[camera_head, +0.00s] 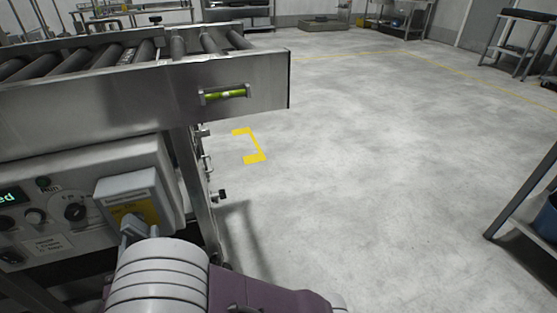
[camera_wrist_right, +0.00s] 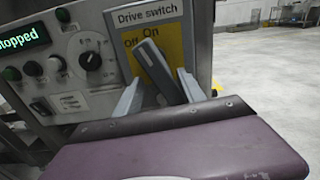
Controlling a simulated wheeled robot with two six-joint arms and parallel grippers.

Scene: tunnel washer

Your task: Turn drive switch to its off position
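The drive switch (camera_head: 128,190) is a grey box with a yellow label on the right end of the control panel. My right gripper (camera_head: 132,225) is at the switch's lower front. In the wrist view its two fingers (camera_wrist_right: 159,78) stand apart, one on each side of the lever; I cannot tell whether they touch it. My left gripper is not in view.
The control panel (camera_head: 55,235) has a round dial (camera_head: 75,210), several knobs and a green display reading "Stopped" (camera_wrist_right: 22,42). A roller conveyor frame (camera_head: 240,85) with a spirit level (camera_head: 225,94) juts out above the switch. Open floor (camera_head: 370,170) lies to the right.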

